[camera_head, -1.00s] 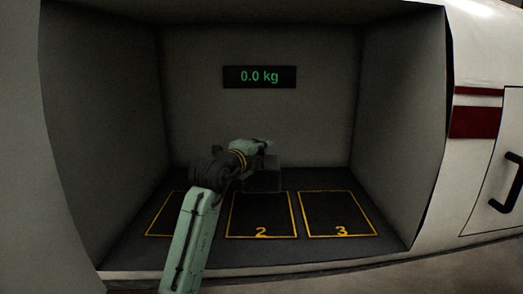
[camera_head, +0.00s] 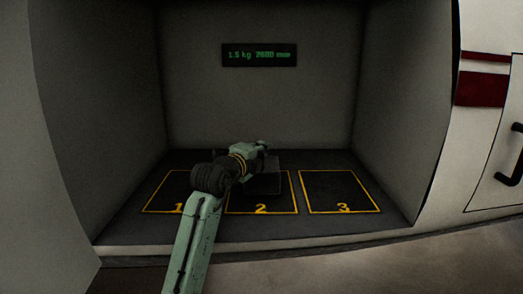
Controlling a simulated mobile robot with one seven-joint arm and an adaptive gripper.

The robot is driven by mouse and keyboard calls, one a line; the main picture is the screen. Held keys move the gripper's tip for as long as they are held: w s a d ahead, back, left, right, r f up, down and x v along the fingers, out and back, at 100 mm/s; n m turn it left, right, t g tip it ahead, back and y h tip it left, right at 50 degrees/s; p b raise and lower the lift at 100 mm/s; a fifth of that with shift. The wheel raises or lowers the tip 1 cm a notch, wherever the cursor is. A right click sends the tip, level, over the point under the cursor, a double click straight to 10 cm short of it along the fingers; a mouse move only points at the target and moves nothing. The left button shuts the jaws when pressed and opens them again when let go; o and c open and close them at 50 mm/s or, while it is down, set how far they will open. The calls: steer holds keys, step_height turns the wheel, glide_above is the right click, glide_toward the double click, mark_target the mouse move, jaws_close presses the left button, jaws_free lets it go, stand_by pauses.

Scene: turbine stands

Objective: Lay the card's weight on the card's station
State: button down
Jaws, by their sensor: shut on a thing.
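My gripper (camera_head: 264,149) is over the back part of station 2 (camera_head: 261,205), shut on a dark block-shaped weight (camera_head: 263,184). The weight is low, over the back half of the yellow outline, and appears to rest on the dark floor. My arm partly hides its left side and the jaws' grip. Station 1 (camera_head: 163,205) is partly hidden by my arm. Station 3 (camera_head: 340,192) is bare. The display (camera_head: 259,55) on the back wall shows small green text, seemingly "1.5 kg" and a blurred second figure. No card is in view.
The stations lie in a grey recess with a left wall (camera_head: 100,110), a right wall (camera_head: 405,110) and a back wall. A raised front edge (camera_head: 330,238) borders the floor. A white panel with a dark handle (camera_head: 512,155) is at the right.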

steer(key=shift+r, duration=0.1)
stand_by(0.6)
steer(key=c, duration=1.6)
jaws_free()
steer(key=shift+s, duration=0.1)
steer(key=shift+o, duration=0.4)
steer(key=shift+o, duration=0.9)
steer(key=shift+f, duration=0.4)
steer(key=shift+r, duration=0.15)
steer(key=shift+b+v, duration=1.45)
steer(key=shift+v, duration=2.05)
